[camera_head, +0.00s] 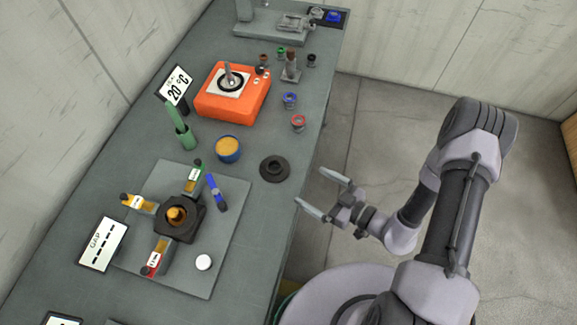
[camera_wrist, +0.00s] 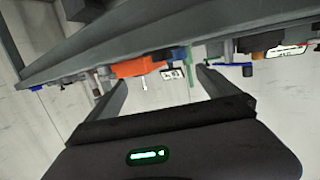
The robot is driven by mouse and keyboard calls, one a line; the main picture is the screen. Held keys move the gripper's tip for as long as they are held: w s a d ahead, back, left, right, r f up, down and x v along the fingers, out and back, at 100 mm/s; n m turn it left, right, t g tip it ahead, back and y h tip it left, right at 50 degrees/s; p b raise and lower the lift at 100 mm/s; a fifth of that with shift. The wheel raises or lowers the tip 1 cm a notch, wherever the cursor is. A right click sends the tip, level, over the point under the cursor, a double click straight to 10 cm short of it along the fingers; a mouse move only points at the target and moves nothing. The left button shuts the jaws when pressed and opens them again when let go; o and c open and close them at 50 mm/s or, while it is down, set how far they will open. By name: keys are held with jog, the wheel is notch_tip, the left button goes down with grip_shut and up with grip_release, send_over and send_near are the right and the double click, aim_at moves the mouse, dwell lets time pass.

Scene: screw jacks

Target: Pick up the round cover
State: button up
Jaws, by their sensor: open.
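A black, stepped round piece (camera_head: 275,168) with a raised middle lies on the grey bench near its right edge; it looks like the round cover. A small white disc (camera_head: 203,262) lies on the grey plate at the front; I cannot tell if it is a cover too. My gripper (camera_head: 309,187) is open and empty. It is right of the black piece, apart from it and past the bench edge. In the wrist view my two fingers (camera_wrist: 163,80) are spread with nothing between them; the round cover cannot be made out there.
The bench (camera_head: 255,215) also holds an orange device (camera_head: 233,91), a blue cup with yellow contents (camera_head: 228,148), a green holder (camera_head: 183,132) and small red and blue rings. A black jack-like fixture (camera_head: 181,220) with coloured arms stands on the grey plate (camera_head: 228,235).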

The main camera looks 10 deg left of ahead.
aim_at(281, 170)
jog(key=b+x, duration=0.1)
jog(key=x, duration=0.9)
jog(key=shift+s, duration=0.1)
jog(key=b+x, duration=0.1)
jog(key=x, duration=0.4)
jog(key=shift+s+a+f, duration=0.1)
jog(key=shift+a, duration=0.2)
jog(key=shift+d, duration=0.1)
jog(key=c, duration=1.6)
